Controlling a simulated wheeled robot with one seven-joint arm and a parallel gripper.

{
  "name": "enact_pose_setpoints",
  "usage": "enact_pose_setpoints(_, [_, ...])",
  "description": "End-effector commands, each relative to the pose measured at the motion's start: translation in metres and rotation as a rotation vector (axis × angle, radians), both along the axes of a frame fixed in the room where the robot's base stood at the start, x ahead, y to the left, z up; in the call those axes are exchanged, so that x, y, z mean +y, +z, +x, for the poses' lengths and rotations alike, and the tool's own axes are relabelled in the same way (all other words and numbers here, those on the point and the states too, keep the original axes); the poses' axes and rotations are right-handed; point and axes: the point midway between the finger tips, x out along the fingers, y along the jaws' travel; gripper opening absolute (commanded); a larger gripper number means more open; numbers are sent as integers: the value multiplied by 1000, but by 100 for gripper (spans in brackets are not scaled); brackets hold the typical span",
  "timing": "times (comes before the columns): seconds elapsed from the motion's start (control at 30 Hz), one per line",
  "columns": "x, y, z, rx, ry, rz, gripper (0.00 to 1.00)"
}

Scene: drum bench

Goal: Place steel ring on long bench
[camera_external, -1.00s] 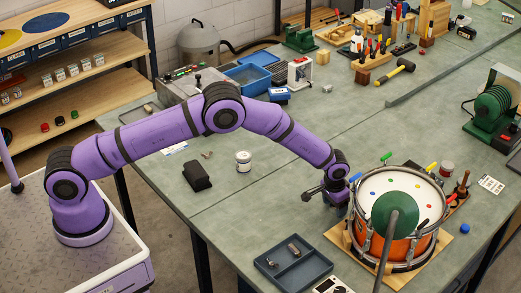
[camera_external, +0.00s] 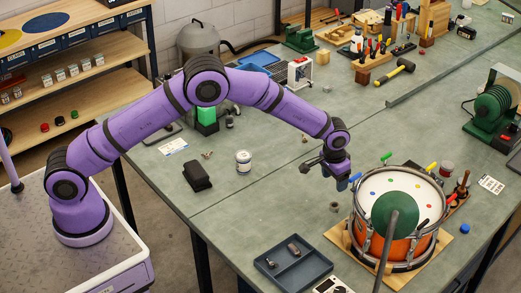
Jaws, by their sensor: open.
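A small grey ring-like piece, which looks like the steel ring (camera_external: 334,206), rests on the long bench (camera_external: 255,222) just left of the drum's wooden base. My gripper (camera_external: 323,176) is open and empty above the bench, up and slightly left of the ring and apart from it. The ring is small in this view, so its fine shape is hard to tell.
The drum (camera_external: 381,243) stands right of the ring on a wooden board. A dark divided tray (camera_external: 292,264) lies at the front. A black block (camera_external: 197,176) and a white jar (camera_external: 243,161) stand left. The bench between is mostly clear.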

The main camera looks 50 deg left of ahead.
Motion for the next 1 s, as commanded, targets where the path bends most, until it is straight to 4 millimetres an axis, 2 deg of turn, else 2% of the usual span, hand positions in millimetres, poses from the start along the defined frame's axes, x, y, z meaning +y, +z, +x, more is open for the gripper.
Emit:
enact_pose_setpoints(0.07, [4,11,0,-5,3,-2,68])
enact_pose_setpoints(0.17, [18,38,-2,-15,11,-7,68])
enact_pose_setpoints(0.27, [40,77,-8,-32,20,-16,68])
enact_pose_setpoints(0.47, [93,159,-35,-65,42,-29,68])
enact_pose_setpoints(0.7, [155,241,-84,-106,65,-40,68])
enact_pose_setpoints(0.87, [194,285,-127,-135,80,-46,68])
enact_pose_setpoints(1.0, [226,316,-169,-160,95,-50,68])
